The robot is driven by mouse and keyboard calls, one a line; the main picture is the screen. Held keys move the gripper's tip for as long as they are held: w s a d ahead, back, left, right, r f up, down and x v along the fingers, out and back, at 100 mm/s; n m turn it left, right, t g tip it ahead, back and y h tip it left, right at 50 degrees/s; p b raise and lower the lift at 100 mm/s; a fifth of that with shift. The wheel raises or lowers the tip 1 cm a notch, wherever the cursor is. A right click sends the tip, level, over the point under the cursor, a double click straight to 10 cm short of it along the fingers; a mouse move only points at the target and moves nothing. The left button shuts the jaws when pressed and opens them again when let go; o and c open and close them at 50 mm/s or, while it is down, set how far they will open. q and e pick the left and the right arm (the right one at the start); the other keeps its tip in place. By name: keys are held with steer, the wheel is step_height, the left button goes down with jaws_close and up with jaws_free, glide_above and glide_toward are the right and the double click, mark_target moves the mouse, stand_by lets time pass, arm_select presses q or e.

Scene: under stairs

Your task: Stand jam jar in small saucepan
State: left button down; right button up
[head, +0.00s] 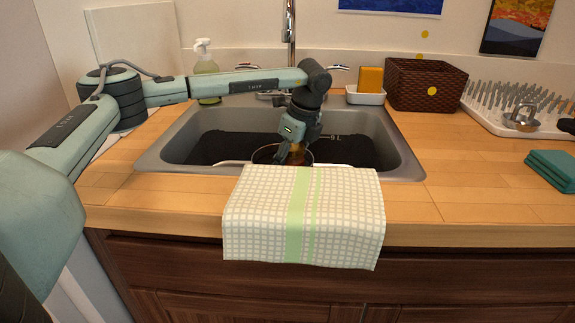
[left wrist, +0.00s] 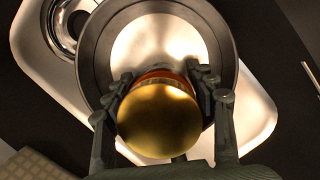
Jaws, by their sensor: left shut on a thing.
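My left gripper (head: 288,152) reaches down into the sink and is shut on the jam jar, with fingers on both sides of it. In the left wrist view the jar (left wrist: 160,118) shows its round gold lid, with a strip of amber glass beyond it. The small saucepan (left wrist: 226,40), dark-rimmed with a pale shiny inside, lies beneath the jar. The saucepan also shows in the head view (head: 262,154), partly hidden by the gripper and towel. The jar overlaps the near side of the saucepan's opening; I cannot tell whether its base touches the bottom. My right gripper is not in view.
A white tray (left wrist: 40,62) lies under the saucepan in the sink (head: 405,150). A checked towel (head: 335,215) hangs over the counter's front edge. The faucet (head: 290,25), soap bottle (head: 206,68), woven basket (head: 425,85) and dish rack (head: 490,118) stand around the sink.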

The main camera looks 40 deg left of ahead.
arm_select(q)
steer(key=shift+f+b, duration=0.35)
steer(key=shift+f, duration=0.1)
steer(key=shift+c, duration=2.3)
jaws_free()
